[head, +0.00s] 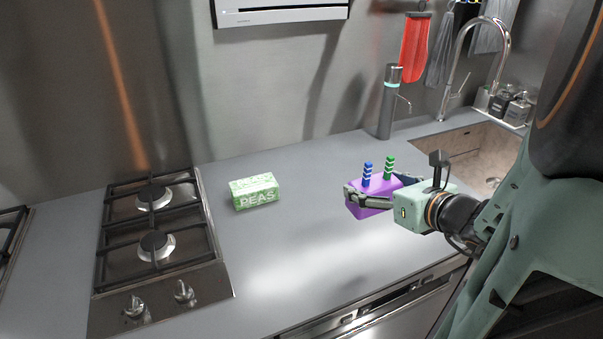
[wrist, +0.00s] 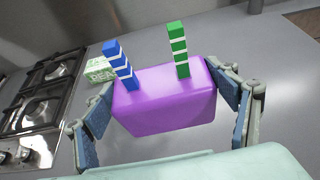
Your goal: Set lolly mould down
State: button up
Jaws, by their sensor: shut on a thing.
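The lolly mould is a purple block (head: 364,211) with a blue-and-white striped stick and a green-and-white striped stick rising from its top. My gripper (head: 372,194) is shut on the mould, with a finger on each side of it. In the wrist view the purple mould (wrist: 165,100) sits between the two blue-padded fingers, sticks up and roughly upright. The mould is over the grey counter (head: 290,240), to the right of the peas box. I cannot tell whether its underside touches the counter.
A green-and-white peas box (head: 255,191) lies on the counter left of the mould. A gas hob (head: 155,240) is at the far left. A dark cylindrical dispenser (head: 388,105) stands behind the mould, and a sink (head: 475,165) is at the right. The counter between box and mould is clear.

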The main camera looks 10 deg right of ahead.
jog(key=f+x, duration=0.1)
jog(key=x, duration=0.4)
jog(key=d+f+x, duration=0.1)
jog(key=x, duration=0.5)
jog(key=s+f+x, duration=0.1)
jog(key=x, duration=0.4)
jog(key=shift+w+d+f+b, duration=0.15)
jog(key=shift+d+f+b, duration=0.1)
jog(key=shift+d+b, duration=0.15)
jog(key=shift+w+f, duration=0.1)
jog(key=shift+f, duration=1.5)
jog(key=shift+f+b, duration=0.25)
jog(key=shift+b, duration=0.15)
jog(key=o, duration=1.4)
jog(key=shift+r, duration=0.1)
jog(key=shift+c, duration=0.2)
